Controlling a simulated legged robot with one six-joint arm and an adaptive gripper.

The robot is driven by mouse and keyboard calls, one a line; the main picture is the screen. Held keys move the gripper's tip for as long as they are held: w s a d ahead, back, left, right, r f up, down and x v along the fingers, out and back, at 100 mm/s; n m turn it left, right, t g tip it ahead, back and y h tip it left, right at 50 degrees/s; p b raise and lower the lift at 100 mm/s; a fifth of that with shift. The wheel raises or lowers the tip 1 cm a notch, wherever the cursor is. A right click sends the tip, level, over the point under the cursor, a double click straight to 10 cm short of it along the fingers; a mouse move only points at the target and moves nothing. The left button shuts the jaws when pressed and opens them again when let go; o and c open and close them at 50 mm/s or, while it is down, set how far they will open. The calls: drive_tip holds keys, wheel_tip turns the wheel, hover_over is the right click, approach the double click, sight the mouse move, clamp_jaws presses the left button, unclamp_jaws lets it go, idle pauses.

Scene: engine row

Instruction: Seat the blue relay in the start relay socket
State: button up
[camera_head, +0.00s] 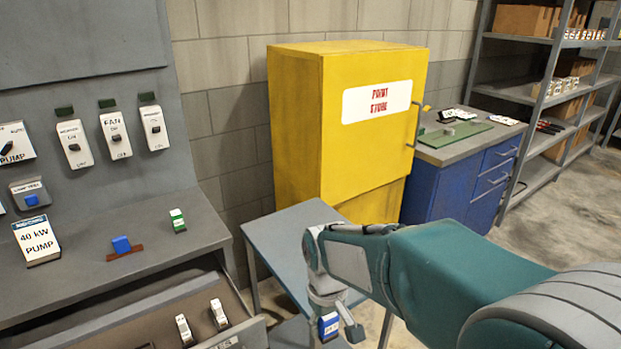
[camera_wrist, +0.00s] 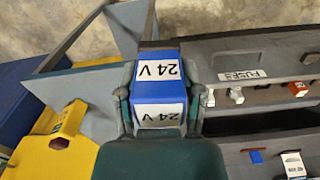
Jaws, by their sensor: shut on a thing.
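The blue relay (camera_wrist: 157,90) has white labels reading "24 V" and sits between the fingers of my gripper (camera_wrist: 163,100) in the wrist view. My gripper is shut on it. In the head view my gripper (camera_head: 338,332) hangs low at the bottom centre, in front of the small grey-blue table, with the relay (camera_head: 328,326) partly visible. I cannot make out a socket marked as the start relay's in either view.
A grey bench (camera_head: 90,285) at left holds a "40 kW PUMP" block (camera_head: 36,240), a blue block (camera_head: 121,244) by a brown strip and a green-and-white block (camera_head: 178,220). Below, an open drawer (camera_head: 258,334) holds white-labelled parts. A yellow cabinet (camera_head: 300,130) stands behind.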

drive_tip(key=w+d+f+m, duration=0.3)
drive_tip(key=w+d+f, duration=0.3)
drive_tip(key=f, duration=0.2)
drive_tip(key=w+d+f+m, duration=0.2)
drive_tip(key=w+d+f, duration=0.4)
drive_tip(key=f, duration=0.3)
drive_tip(key=shift+w+d+m, duration=0.3)
drive_tip(key=shift+w+m, duration=0.1)
drive_tip(key=shift+w, duration=0.1)
drive_tip(key=shift+s, duration=0.15)
